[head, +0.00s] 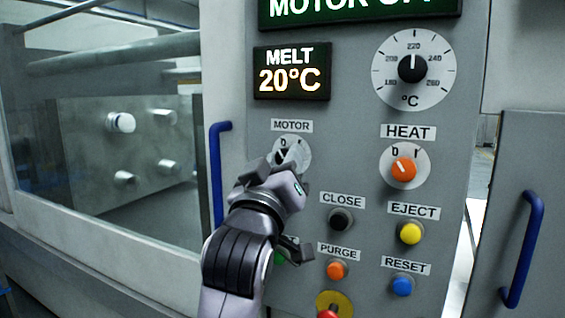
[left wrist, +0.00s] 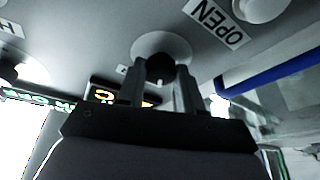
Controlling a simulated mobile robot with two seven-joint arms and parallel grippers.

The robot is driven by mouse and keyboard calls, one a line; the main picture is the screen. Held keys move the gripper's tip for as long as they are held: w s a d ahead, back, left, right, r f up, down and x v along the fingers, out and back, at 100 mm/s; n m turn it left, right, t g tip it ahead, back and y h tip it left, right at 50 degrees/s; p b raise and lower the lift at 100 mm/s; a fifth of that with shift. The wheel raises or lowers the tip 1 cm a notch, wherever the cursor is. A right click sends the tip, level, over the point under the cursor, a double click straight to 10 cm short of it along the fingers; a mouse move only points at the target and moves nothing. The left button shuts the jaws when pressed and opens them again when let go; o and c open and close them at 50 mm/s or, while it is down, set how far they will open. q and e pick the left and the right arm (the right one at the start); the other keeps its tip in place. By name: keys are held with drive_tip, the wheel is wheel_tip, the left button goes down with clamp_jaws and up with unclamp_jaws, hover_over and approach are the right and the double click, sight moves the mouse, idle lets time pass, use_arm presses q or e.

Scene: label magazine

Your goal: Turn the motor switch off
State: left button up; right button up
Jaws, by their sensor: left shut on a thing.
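The motor switch (head: 300,152) is a round pale dial under the MOTOR label on the grey control panel. A mark shows at the top left of its plate; my gripper hides much of the dial. My left gripper (head: 276,160) reaches up to it from below. In the left wrist view, upside down, the two fingers (left wrist: 160,84) are shut on the dark knob (left wrist: 160,66) in the middle of the round plate (left wrist: 145,45). Which way the knob points is hard to tell. My right gripper is not in view.
The green-lit display (head: 360,8) reads MOTOR and a cut-off second word, seemingly OFF. The orange heat knob (head: 403,169) sits right of the switch. Several buttons, including the black CLOSE button (head: 341,220), lie below. A blue handle (head: 218,175) stands close on the left.

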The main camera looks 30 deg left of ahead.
use_arm(q)
drive_tip(key=shift+n+y, duration=0.3)
drive_tip(key=shift+n, duration=0.3)
drive_tip(key=o, duration=1)
drive_tip(key=shift+o, duration=0.2)
drive_tip(key=shift+f, duration=0.1)
